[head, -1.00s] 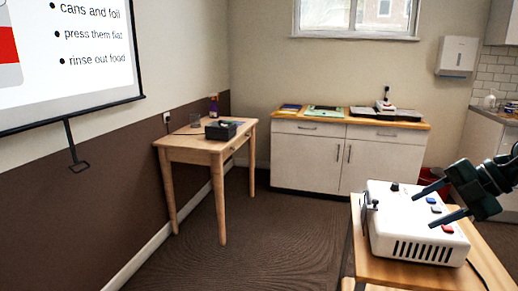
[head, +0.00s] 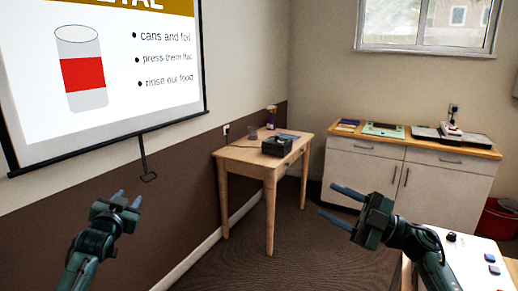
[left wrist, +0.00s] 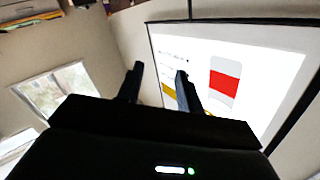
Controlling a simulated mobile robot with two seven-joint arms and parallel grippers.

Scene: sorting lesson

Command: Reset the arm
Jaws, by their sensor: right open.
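My left gripper (head: 127,200) is raised at the lower left of the head view, in front of the brown lower wall. Its two fingers stand apart and nothing is between them. In the left wrist view its fingers (left wrist: 158,86) point up, spread and empty, with the screen and wall beyond. My right gripper (head: 334,204) is at the lower right of the head view. Its fingers are open and empty, pointing left over the floor. It is left of the white box with buttons (head: 467,262), apart from it.
The white box stands on a wooden table at the lower right. A small wooden table (head: 243,156) with a black box (head: 277,146) stands by the left wall. A white cabinet (head: 400,180) is at the back. A projection screen (head: 130,95) hangs left. The floor between is clear.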

